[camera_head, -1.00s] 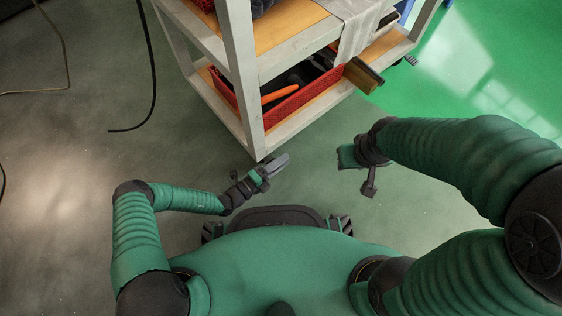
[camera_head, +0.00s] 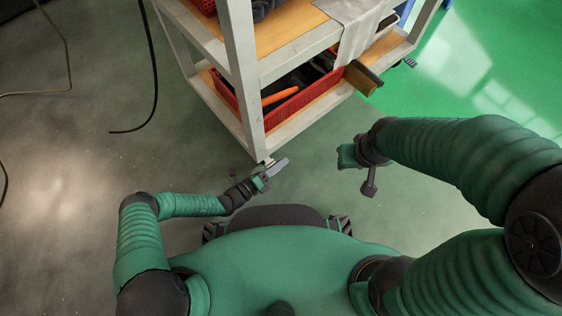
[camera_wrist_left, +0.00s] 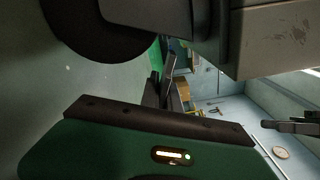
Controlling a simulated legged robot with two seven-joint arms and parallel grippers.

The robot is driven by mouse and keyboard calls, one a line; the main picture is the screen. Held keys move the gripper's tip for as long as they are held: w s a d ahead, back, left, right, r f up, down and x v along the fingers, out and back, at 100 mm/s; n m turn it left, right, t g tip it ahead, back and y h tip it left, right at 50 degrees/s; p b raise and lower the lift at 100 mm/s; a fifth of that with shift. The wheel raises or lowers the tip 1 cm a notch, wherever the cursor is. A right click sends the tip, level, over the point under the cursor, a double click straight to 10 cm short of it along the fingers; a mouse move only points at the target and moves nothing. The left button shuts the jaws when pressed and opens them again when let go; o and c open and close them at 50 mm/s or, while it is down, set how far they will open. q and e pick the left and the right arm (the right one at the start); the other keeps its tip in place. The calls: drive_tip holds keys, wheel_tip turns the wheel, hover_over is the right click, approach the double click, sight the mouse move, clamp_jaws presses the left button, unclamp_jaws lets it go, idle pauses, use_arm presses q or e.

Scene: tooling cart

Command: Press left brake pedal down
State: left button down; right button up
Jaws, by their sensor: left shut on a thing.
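The left brake pedal belongs to the caster at the foot of the cart's nearest leg; in the head view only a small piece of the caster area (camera_head: 268,161) shows there. My left gripper (camera_head: 274,171) is at this foot, close to the floor, its jaws shut on what seems to be the pedal. The fingers hide most of it, and I cannot tell how far down it is. In the left wrist view, the black caster wheel (camera_wrist_left: 105,28) fills the upper left beside a dark bracket (camera_wrist_left: 180,14). My right gripper (camera_head: 358,168) hangs away from the cart; its jaws are unclear.
The cart (camera_head: 240,75) stands ahead, with a red crate (camera_head: 285,108) on its lower shelf and a grey cloth (camera_head: 355,35) over its edge. A brush (camera_head: 362,78) sticks out at right. A black cable (camera_head: 152,75) lies at left. Floor between my arms is clear.

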use_arm(q)
drive_tip(key=c, duration=1.6)
unclamp_jaws()
drive_tip(key=shift+w+a+f, duration=0.1)
drive_tip(key=shift+f, duration=0.05)
